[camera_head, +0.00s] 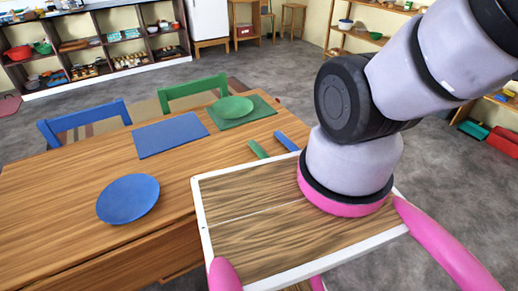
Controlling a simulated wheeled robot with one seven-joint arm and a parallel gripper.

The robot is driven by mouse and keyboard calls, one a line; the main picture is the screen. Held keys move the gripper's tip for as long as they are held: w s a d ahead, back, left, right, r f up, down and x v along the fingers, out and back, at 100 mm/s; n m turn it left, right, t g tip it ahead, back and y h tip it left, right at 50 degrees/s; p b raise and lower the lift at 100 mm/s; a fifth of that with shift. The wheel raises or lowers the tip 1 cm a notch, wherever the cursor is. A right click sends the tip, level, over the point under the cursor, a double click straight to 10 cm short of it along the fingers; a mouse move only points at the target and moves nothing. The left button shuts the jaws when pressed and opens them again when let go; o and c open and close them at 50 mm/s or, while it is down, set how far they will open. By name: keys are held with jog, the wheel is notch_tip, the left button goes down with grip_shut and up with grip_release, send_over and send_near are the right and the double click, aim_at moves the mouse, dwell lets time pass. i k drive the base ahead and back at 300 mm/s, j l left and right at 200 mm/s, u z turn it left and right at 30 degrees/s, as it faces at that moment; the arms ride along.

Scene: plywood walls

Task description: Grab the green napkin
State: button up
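A small green strip (258,149), which looks like a folded or rolled napkin, lies on the wooden table (60,205) near its right edge. A similar blue strip (287,141) lies just to its right, apart from it. A flat green cloth or mat (257,114) lies at the table's far end, with a green plate (233,107) on it that hides part of it. I cannot tell for certain which green item is the napkin. My arm rises at the right and leaves the top of the picture. My gripper is out of view.
A blue mat (170,134) and a blue plate (128,199) lie on the table. A blue chair (84,122) and a green chair (193,93) stand behind it. Shelves (97,45) line the back wall. Grey floor is clear beyond the table.

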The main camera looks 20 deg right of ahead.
aim_at(258, 150)
jog(key=k+j+z, duration=0.1)
jog(key=k+j, duration=0.15)
jog(key=j, duration=0.25)
jog(key=k+j+z, duration=0.1)
jog(key=k+j, duration=0.2)
jog(key=j, duration=0.15)
jog(key=k+j+z, duration=0.1)
jog(key=k+j, duration=0.15)
jog(key=j, duration=0.2)
